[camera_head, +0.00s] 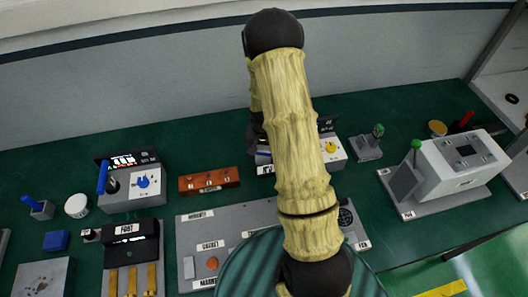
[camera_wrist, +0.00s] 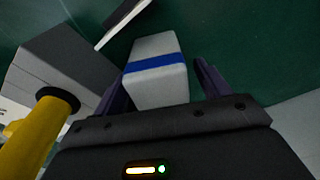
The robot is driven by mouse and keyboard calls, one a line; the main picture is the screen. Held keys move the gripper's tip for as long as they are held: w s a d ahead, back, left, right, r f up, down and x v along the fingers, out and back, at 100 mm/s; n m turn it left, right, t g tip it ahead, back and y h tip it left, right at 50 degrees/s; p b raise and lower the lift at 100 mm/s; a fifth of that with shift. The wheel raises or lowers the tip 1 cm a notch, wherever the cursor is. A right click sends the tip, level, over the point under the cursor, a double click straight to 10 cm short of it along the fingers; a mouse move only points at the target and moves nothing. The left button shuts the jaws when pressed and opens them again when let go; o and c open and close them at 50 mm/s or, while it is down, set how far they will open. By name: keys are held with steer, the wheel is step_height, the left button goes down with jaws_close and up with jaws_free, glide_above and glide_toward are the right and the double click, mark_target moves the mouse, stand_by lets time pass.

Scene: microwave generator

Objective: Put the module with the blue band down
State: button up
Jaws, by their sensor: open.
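The module with the blue band (camera_wrist: 157,85) is a pale grey block with a blue stripe across it. In the wrist view it is between the two dark fingers of my gripper (camera_wrist: 158,78), over the green bench top. My gripper is open, with a gap visible beside the right finger. The left finger is close to the module's side, and I cannot tell whether it touches. In the head view my arm hides most of the gripper and the module.
A grey box (camera_wrist: 62,62) with a yellow post (camera_wrist: 38,140) is close on the left in the wrist view. In the head view, a brown block (camera_head: 209,181) and a blue-knob unit (camera_head: 130,185) are left of my arm. A large white machine (camera_head: 460,165) is at right.

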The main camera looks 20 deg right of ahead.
steer(key=c, duration=1.3)
steer(key=shift+r, duration=0.1)
step_height(320, 180, up, 10)
steer(key=shift+f+b, duration=0.1)
steer(key=shift+b, duration=0.8)
